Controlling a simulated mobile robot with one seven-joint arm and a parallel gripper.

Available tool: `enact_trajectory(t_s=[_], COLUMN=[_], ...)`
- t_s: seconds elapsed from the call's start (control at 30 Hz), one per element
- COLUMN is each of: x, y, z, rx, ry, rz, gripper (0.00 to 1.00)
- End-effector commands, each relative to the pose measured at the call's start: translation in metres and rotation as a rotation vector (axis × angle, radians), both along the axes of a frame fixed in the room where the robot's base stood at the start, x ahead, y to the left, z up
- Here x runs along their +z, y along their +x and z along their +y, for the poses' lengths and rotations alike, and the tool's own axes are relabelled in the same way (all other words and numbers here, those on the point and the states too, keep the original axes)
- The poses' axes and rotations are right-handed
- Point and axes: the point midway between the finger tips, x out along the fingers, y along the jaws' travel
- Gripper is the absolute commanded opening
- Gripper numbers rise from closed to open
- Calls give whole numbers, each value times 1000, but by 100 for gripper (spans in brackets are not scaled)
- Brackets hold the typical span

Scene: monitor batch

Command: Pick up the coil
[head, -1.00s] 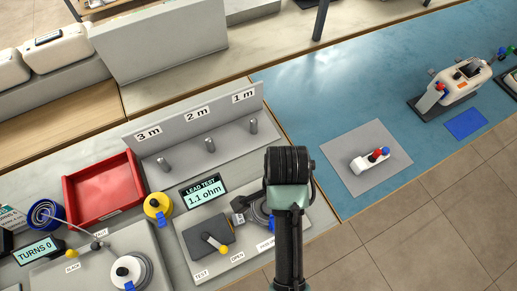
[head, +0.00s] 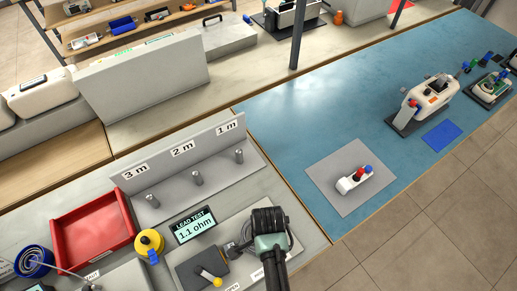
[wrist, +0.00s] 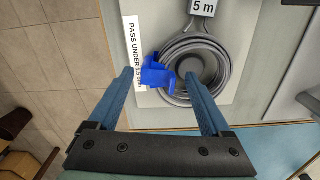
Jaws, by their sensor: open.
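The grey coil (wrist: 200,48) lies flat on a pale board in the wrist view, with a 5 m tag (wrist: 203,6) at its top edge. A blue clip (wrist: 157,74) sits at the coil's left side. My gripper (wrist: 158,77) is open and empty, pointing down over the board. Its left finger is left of the clip and its right finger overlaps the coil's lower part in the picture. In the head view my gripper (head: 270,246) and wrist hide most of the coil. I cannot tell the exact height gap.
A lead test display (head: 193,224) reading 1.1 ohm stands beside the board, with a yellow spool (head: 149,242) and red tray (head: 92,228) to its left. A grey rack (head: 207,188) with pegs marked 1 m, 2 m and 3 m stands behind.

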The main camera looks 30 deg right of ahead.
Motion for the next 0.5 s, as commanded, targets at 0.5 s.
enact_trajectory(t_s=[0.5], x=[-9], y=[0], z=[0], rx=[-1], ry=[-1], rz=[-1], gripper=[56])
